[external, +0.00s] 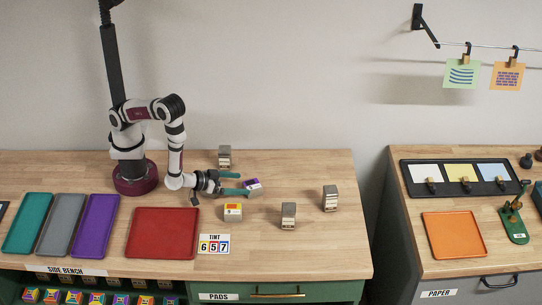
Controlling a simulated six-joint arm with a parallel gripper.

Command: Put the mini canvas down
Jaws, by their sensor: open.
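My gripper (241,183) is low over the wooden bench, its teal fingers spread and pointing right. A small block with a purple face (253,185) is at the fingertips, on the bench as far as I can tell; whether a finger touches it is too small to tell. A similar block with an orange and yellow face (233,212) lies below the gripper in the picture. No piece is clearly recognisable as the mini canvas; the purple-faced block may be it.
Grey-sided blocks stand behind the gripper (225,156) and to its right (288,216) (330,198). A red tray (163,233), a purple tray (95,226) and a TINT number card (214,244) lie in front. A gap separates the second bench (440,195). The bench's right end is mostly clear.

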